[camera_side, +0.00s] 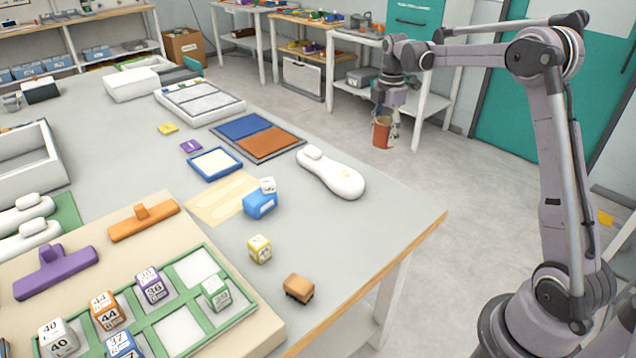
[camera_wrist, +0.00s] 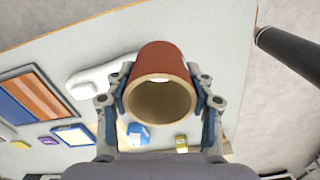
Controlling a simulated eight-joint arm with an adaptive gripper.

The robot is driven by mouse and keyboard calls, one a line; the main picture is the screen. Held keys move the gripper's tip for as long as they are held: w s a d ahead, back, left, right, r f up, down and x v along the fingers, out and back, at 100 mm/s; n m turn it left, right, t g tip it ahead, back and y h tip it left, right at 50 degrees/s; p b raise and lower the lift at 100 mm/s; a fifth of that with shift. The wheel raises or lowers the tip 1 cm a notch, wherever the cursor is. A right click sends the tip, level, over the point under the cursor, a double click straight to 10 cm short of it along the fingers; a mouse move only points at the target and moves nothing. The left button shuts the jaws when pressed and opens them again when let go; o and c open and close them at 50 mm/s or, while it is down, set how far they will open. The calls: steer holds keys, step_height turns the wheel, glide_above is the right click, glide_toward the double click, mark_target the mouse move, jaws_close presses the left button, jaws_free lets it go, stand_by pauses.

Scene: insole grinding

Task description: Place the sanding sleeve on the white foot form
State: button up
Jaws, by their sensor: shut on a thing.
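My gripper (camera_side: 386,122) is shut on the sanding sleeve (camera_side: 381,133), a short reddish-brown tube. It hangs in the air past the table's far right edge, apart from everything else. In the wrist view, the gripper (camera_wrist: 160,105) has its fingers on both sides of the sleeve (camera_wrist: 161,62), whose tan open end faces the camera. The white foot form (camera_side: 332,174) lies on the table near the right edge, a rounded sole shape with a small raised block at one end. In the wrist view the foot form (camera_wrist: 92,82) is partly hidden behind the left finger and sleeve.
A blue block (camera_side: 260,204) with a white cube on it, a yellow-and-white cube (camera_side: 259,249) and a brown block (camera_side: 298,289) stand nearer. A blue-and-orange tray (camera_side: 283,155) lies left of the form. The air between sleeve and form looks clear.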

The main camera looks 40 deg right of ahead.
steer(key=w+a+f, duration=0.6)
steer(key=w+a, duration=0.1)
steer(key=shift+w+a+f, duration=0.2)
steer(key=shift+w, duration=0.05)
steer(key=shift+f, duration=2)
steer(key=shift+f, duration=0.1)
steer(key=o, duration=1)
